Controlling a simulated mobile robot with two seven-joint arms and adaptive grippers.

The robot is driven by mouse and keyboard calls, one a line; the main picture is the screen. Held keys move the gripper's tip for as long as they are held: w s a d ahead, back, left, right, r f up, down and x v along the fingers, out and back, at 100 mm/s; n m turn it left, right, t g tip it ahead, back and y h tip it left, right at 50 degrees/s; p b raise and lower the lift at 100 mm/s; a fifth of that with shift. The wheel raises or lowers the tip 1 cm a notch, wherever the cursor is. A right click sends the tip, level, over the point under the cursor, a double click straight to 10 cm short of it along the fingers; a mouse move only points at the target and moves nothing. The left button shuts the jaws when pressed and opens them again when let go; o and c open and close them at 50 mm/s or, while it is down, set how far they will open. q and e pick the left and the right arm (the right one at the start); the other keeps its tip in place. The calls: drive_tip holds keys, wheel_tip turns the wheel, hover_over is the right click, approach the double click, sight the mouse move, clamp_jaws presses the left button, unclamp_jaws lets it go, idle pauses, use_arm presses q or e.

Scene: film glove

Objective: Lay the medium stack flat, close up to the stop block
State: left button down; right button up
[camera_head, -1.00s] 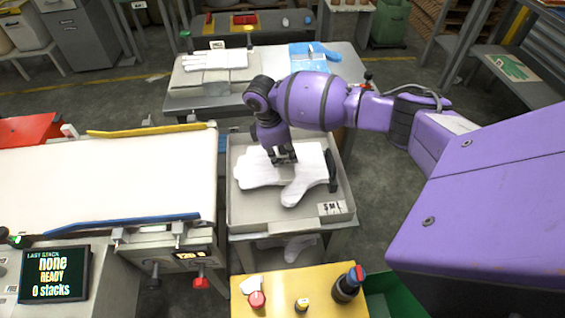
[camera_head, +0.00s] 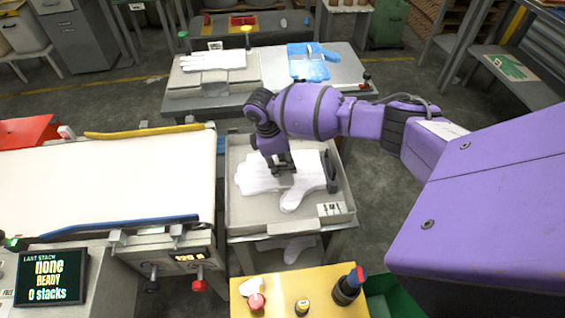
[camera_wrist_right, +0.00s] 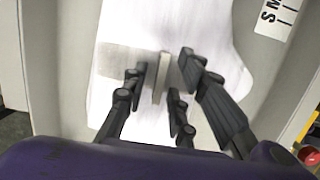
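A white glove-shaped stack (camera_head: 255,174) lies flat in a shallow grey tray (camera_head: 237,214), with its thumb part towards the tray's front right. My right gripper (camera_head: 284,171) is low over the middle of this stack. In the right wrist view, my right gripper (camera_wrist_right: 162,82) is open, its fingers on either side of a thin pale upright strip (camera_wrist_right: 161,78) on the white stack (camera_wrist_right: 115,25). A gap shows beside the strip, and touch cannot be told. I cannot make out the stack's size or clearly identify a stop block. My left gripper is out of view.
A dark upright piece (camera_head: 332,170) stands at the tray's right side. A white belt table (camera_head: 100,185) is at left. A back table (camera_head: 275,88) carries white gloves (camera_head: 215,60) and blue gloves (camera_head: 312,62). A yellow control panel (camera_head: 280,285) stands in front.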

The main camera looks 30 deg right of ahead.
drive_tip(key=p+v, duration=0.1)
drive_tip(key=v, duration=1.1)
drive_tip(key=shift+r, duration=0.2)
drive_tip(key=shift+s+f, duration=0.1)
